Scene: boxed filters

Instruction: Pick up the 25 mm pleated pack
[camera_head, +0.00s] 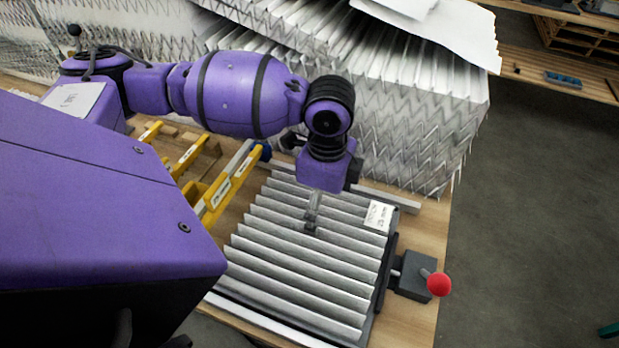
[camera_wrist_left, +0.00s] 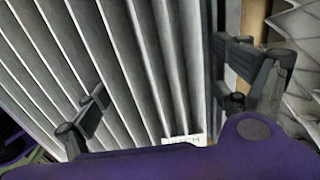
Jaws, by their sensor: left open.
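A grey-white pleated pack (camera_head: 290,270) lies flat on the wooden bench in a dark frame or fixture, with a small white label (camera_head: 378,215) at its far right corner. The label's writing is too small to read. The pleats (camera_wrist_left: 150,60) fill much of the left wrist view. My left gripper (camera_head: 312,218) points down over the far part of the pack. In the left wrist view its two fingers (camera_wrist_left: 168,85) are wide apart with pleats between them and nothing held. I cannot tell whether the fingertips touch the pack. My right gripper does not show.
A dark block with a red knob (camera_head: 438,284) stands at the pack's right side. Tall stacks of pleated media (camera_head: 420,120) rise behind, with white sheets (camera_head: 440,25) on top. Floor is open at the right.

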